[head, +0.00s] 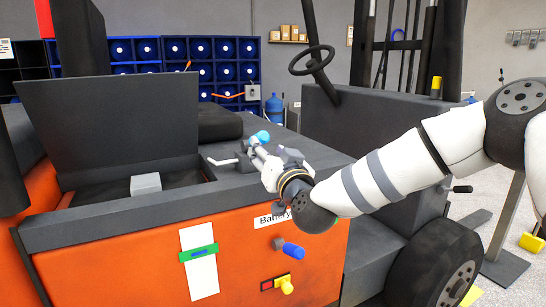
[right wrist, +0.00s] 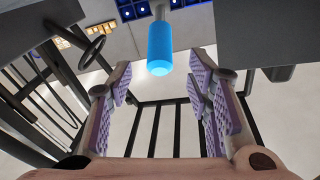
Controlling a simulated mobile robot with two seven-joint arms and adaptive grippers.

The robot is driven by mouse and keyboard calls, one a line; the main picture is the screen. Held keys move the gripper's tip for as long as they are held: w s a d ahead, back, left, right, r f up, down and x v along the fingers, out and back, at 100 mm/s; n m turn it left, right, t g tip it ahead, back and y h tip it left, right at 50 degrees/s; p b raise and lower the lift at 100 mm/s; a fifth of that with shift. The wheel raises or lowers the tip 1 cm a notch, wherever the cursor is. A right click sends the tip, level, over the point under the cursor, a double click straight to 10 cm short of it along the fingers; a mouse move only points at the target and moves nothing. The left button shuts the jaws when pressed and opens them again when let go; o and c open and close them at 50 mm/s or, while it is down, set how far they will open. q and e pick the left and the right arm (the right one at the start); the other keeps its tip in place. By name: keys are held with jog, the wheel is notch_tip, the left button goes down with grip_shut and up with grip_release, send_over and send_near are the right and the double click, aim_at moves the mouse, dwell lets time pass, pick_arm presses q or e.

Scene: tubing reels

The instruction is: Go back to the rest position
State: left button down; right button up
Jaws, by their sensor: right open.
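My right gripper (head: 266,152) is over the dark top deck of the orange forklift, beside the open battery lid. In the right wrist view its two fingers with purple pads stand wide apart (right wrist: 161,86), with nothing clasped between them. A light-blue rounded piece (head: 263,136) shows just past the fingertips in the head view. A blue cylinder (right wrist: 162,48) appears ahead of the fingers in the right wrist view; I cannot tell whether the two are the same thing. My right arm comes in from the right edge. My left gripper is not in view.
The orange forklift body (head: 130,250) fills the lower left, with the dark lid (head: 110,115) standing raised. A steering wheel (head: 312,60) and dark mast uprights are behind my right arm. A blue-handled knob (head: 293,250) and a yellow knob (head: 287,287) stick out in front.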

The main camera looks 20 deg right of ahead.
jog(key=s, duration=0.3)
jog(key=shift+s+f, duration=0.2)
jog(key=shift+s, duration=0.15)
